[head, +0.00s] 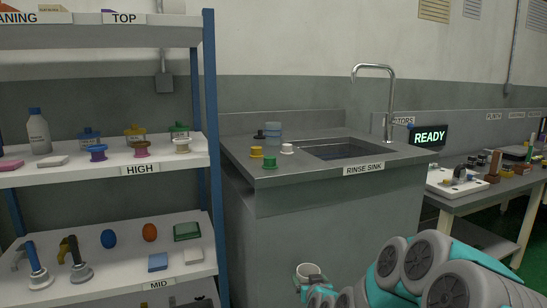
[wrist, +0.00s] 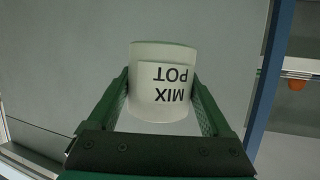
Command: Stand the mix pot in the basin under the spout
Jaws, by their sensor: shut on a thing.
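The mix pot (wrist: 162,52) is a white cup with a "MIX POT" label, upside down in the wrist view. My gripper (wrist: 162,92) is shut on it, with a green finger on each side. In the head view the mix pot (head: 308,270) shows at the bottom, in front of the sink cabinet and below its counter. It looks upright there, and its inside looks brownish. The basin (head: 345,149) is a dark recess in the grey counter, labelled "RINSE SINK". The curved metal spout (head: 374,68) rises behind it and bends over it. The basin's floor is mostly hidden.
Yellow (head: 256,152), green (head: 270,163) and white (head: 287,148) knobbed items stand left of the basin, with a grey-blue jar (head: 273,132) behind. A stocked shelf rack (head: 209,120) is close on the left. A "READY" display (head: 429,136) and a bench (head: 470,200) are on the right.

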